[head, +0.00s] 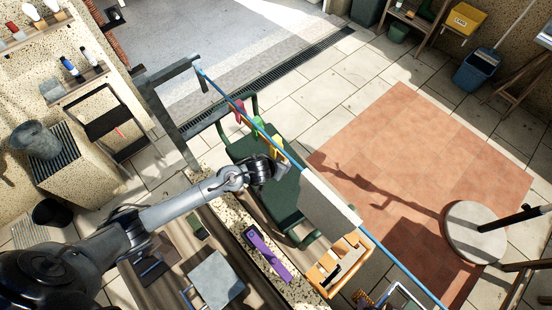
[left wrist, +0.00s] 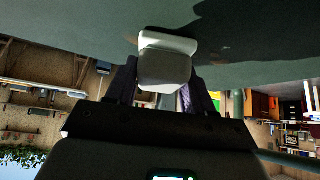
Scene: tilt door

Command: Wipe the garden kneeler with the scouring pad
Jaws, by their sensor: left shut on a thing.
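The garden kneeler (head: 284,196) is a dark green flat panel with a green tubular frame, at the middle of the head view. Its broad green-grey surface fills the top of the left wrist view (left wrist: 75,22). My left gripper (head: 268,169) is over the kneeler, shut on a pale grey block, which I take for the scouring pad (left wrist: 165,62). The pad's far end faces the kneeler surface; I cannot tell whether it touches. My gripper and arm hide part of the kneeler in the head view. My right gripper is not in view.
A blue line (head: 395,262) with colored pegs and a hanging white cloth (head: 328,205) crosses above the kneeler. Open paving (head: 330,110) lies behind.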

